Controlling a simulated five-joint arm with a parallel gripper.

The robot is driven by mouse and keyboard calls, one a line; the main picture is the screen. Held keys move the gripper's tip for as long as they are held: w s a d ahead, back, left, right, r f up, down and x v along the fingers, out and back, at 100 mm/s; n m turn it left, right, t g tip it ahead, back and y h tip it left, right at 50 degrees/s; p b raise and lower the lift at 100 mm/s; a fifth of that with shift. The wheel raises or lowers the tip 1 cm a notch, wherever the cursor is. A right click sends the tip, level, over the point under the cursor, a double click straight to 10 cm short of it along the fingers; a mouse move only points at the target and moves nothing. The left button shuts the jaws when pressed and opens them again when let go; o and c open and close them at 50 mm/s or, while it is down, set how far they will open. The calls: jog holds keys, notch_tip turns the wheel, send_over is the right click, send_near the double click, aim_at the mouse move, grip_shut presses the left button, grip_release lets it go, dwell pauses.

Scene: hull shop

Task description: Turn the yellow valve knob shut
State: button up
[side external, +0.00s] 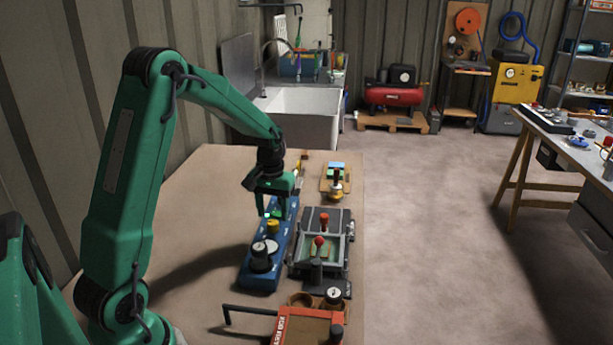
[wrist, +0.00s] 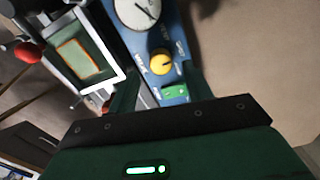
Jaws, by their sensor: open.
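The yellow valve knob (side external: 273,226) stands on a long blue panel (side external: 258,283) on the table. In the wrist view the knob (wrist: 161,64) is a round yellow disc with a dark pointer mark, on the blue panel (wrist: 172,22) with small white lettering around it. My gripper (side external: 273,213) hangs over the panel, close above the knob, pointing down. In the wrist view its dark green fingers (wrist: 158,92) are apart, with the knob just beyond the gap. They hold nothing. Contact between fingers and knob cannot be made out.
A white-faced gauge (wrist: 140,12) and a green switch (wrist: 174,92) flank the knob on the panel. A dark clamp fixture with a red-knobbed handle (side external: 320,241) stands right beside the panel. A red toolbox (side external: 300,328) is at the front. The table's left side is clear.

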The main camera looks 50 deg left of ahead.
aim_at(274, 224)
jog(key=shift+r, duration=2.4)
jog(key=shift+s+d+r, duration=0.1)
jog(key=shift+d+r, duration=0.3)
jog(key=s+d+r+m+t, duration=0.3)
jog(key=s+d+r, duration=0.4)
jog(key=d+r, duration=0.25)
jog(key=s+d+r+m+t, duration=0.1)
jog(key=s+d+m, duration=0.3)
jog(key=s+d, duration=0.4)
jog(key=s+t, duration=0.1)
jog(key=s, duration=0.1)
jog(key=shift+s+t, duration=0.3)
jog(key=shift+s, duration=0.05)
